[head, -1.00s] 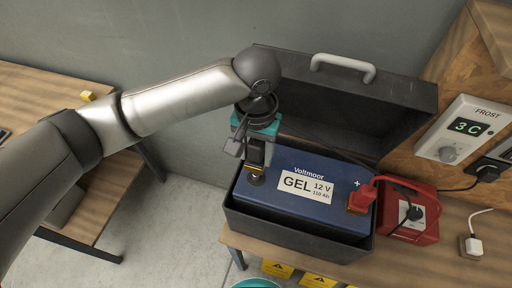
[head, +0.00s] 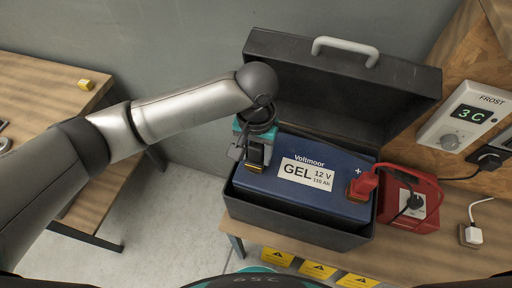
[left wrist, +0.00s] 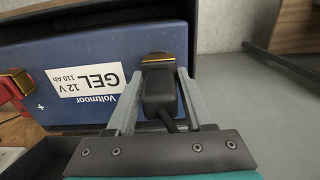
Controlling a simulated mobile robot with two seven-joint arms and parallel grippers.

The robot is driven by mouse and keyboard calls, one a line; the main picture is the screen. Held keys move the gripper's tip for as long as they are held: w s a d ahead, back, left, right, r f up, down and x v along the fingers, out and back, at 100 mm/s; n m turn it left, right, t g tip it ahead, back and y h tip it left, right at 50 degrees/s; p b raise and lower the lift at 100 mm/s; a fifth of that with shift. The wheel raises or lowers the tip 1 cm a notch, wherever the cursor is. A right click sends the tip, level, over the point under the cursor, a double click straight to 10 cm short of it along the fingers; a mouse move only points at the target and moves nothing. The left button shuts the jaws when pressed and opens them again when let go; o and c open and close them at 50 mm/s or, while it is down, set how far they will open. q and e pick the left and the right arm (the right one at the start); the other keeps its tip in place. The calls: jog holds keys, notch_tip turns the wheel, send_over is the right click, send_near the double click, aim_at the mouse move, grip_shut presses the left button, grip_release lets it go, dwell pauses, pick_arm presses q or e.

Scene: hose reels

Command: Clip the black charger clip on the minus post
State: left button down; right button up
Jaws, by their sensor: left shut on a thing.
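The blue battery (head: 305,177) sits in an open black box, with its label and plus sign showing. My left gripper (head: 254,160) points down at the battery's left end. In the left wrist view, its two fingers (left wrist: 160,76) are shut on the black charger clip (left wrist: 158,95), whose brass-coloured jaw end (left wrist: 157,59) lies over the battery's end. The minus post is hidden under the clip and gripper, so I cannot tell whether the jaws grip it. The red clip (head: 363,185) sits on the plus post at the battery's right end. My right gripper is not in view.
The box (head: 290,219) has its lid (head: 350,92) raised behind the battery, near my left wrist. The red charger (head: 410,202) stands right of the box. A wall panel reading 3 C (head: 469,114) and a white plug (head: 472,236) are farther right.

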pick_arm(q)
jog(key=shift+f, duration=0.25)
jog(key=shift+c, duration=1)
grip_release()
jog(key=shift+r, duration=0.1)
notch_tip(320, 180, up, 15)
